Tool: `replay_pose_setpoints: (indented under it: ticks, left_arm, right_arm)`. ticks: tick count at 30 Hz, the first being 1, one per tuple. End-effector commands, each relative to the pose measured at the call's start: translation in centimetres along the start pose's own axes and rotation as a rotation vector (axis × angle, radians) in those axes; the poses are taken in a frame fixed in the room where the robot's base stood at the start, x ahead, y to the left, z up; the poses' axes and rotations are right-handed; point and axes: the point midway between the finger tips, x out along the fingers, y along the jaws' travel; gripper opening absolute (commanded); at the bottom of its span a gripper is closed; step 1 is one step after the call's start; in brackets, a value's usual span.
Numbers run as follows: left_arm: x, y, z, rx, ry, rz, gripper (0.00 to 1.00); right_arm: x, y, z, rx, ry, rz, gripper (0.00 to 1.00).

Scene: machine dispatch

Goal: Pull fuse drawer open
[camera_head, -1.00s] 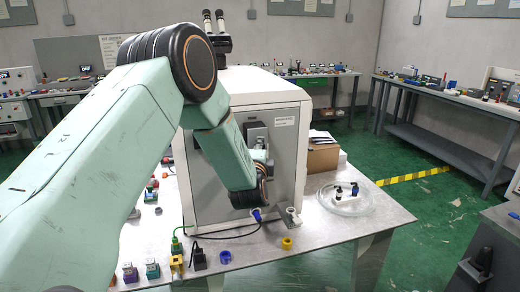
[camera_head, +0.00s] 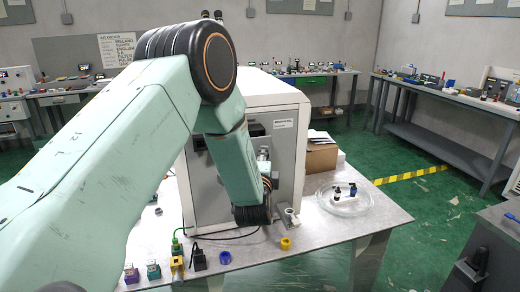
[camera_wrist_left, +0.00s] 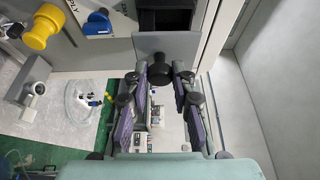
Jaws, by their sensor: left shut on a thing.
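The grey-white machine cabinet (camera_head: 289,170) stands on the table in the head view. My left arm reaches across its front and hides much of it. In the left wrist view, the grey drawer front (camera_wrist_left: 186,45) carries a round black knob (camera_wrist_left: 160,74). A dark opening (camera_wrist_left: 165,19) shows behind the drawer front, so it appears to stand out from the cabinet. My left gripper (camera_wrist_left: 160,68) is shut on the knob, with its fingertips on either side. My right gripper is in neither view.
A clear round dish (camera_head: 343,199) with small parts and a cardboard box (camera_head: 320,157) stand right of the cabinet. A grey fitting (camera_head: 290,218), yellow ring (camera_head: 286,243) and blue ring (camera_head: 225,257) lie in front. A yellow knob (camera_wrist_left: 42,27) sits beside the drawer.

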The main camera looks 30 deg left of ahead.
Motion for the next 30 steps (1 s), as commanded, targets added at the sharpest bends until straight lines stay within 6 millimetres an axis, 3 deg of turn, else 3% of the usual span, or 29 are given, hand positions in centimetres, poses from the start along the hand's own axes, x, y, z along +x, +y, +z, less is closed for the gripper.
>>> replay_pose_setpoints:
  ticks: [10, 11, 19, 30]
  left_arm:
    - [-0.59, 0.04, -0.22, 0.000, 0.000, -0.001, 0.00]
    - [-0.59, 0.05, -0.22, 0.000, 0.000, -0.001, 0.25]
    - [-0.56, 0.01, -0.21, 0.000, 0.000, -0.001, 0.48]
    - [-1.00, -0.01, -0.25, 0.001, 0.000, -0.002, 0.48]
  right_arm:
    - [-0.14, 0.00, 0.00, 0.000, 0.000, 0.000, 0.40]
    - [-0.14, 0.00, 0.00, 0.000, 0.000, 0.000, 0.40]
    - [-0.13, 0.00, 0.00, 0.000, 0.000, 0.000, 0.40]
    - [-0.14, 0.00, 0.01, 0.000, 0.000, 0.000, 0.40]
